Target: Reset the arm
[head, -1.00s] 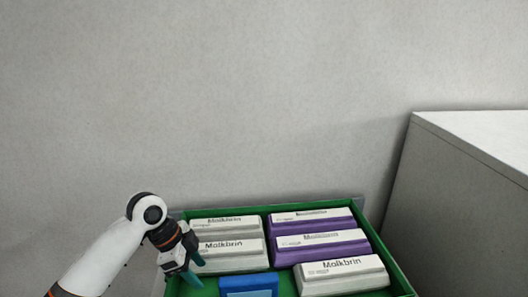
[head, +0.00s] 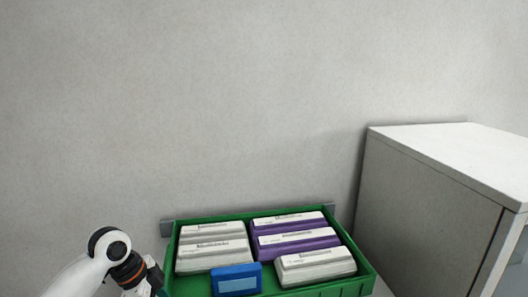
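My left arm comes in at the lower left of the head view. Its gripper (head: 158,288) is mostly cut off by the bottom edge, beside the left end of a green crate (head: 371,270). I cannot tell whether its fingers are open or shut. My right gripper is not in view. The crate holds white egg cartons (head: 212,256) on the left, purple-and-white cartons (head: 298,245) at the back right and a white one (head: 316,266) at the front right. A blue box (head: 236,281) sits at the front middle of the crate.
A grey cabinet (head: 420,205) with a white top stands to the right of the crate. A plain grey wall (head: 230,100) is behind. A grey edge (head: 167,229) shows behind the crate. The space above the crate is clear.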

